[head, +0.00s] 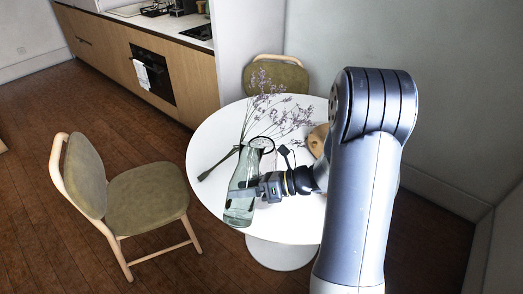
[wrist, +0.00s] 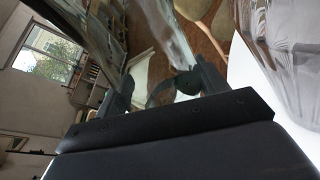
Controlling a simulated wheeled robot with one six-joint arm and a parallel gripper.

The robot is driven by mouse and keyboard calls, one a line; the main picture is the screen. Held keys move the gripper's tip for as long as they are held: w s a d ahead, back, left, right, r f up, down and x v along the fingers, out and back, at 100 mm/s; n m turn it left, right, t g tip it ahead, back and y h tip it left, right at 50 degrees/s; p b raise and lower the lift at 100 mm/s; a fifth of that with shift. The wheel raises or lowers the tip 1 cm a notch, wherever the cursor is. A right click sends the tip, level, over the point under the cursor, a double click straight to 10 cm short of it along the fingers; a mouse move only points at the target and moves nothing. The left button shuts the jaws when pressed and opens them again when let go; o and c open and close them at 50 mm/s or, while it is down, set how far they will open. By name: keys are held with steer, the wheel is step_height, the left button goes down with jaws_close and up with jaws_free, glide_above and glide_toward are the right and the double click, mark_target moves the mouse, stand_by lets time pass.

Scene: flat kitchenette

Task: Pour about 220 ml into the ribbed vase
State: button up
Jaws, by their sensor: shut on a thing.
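A greenish clear glass carafe (head: 240,207) is in my gripper (head: 250,192) in the head view, over the front left of the round white table. It leans slightly, with its wide end low. My gripper is shut on its side. In the wrist view, the carafe's clear glass (wrist: 173,40) shows between and beyond the fingers (wrist: 165,85). A clear ribbed glass form, likely the ribbed vase (wrist: 288,55), fills the right of the wrist view, close beside the gripper. In the head view, a dark ring (head: 262,144) shows by the carafe's top; I cannot tell whose rim it is. The liquid level is unclear.
Dry purple flower stems (head: 270,112) lie across the white table (head: 208,143). A tan object (head: 317,140) is partly hidden behind my arm. One chair (head: 145,197) stands left of the table, another (head: 277,76) behind it. A kitchen counter (head: 160,30) runs along the back left.

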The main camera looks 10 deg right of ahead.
step_height(320, 180, down, 3)
steer(key=shift+s+a+n+h+b, duration=0.1)
steer(key=shift+n+h+b, duration=0.3)
steer(key=shift+b, duration=0.8)
steer(key=shift+f+n+t+b, duration=0.3)
steer(key=shift+f+n+b, duration=0.25)
steer(key=shift+b, duration=0.25)
steer(key=shift+f+n+t+h+b, duration=0.4)
steer(key=shift+n+b, duration=0.35)
steer(key=shift+b, duration=0.5)
steer(key=shift+w+f+n+h+b, duration=0.2)
steer(key=shift+n+h+b, duration=0.15)
steer(key=shift+b, duration=0.4)
steer(key=shift+t, duration=0.3)
steer(key=shift+w+n, duration=0.1)
steer(key=shift+n, duration=0.15)
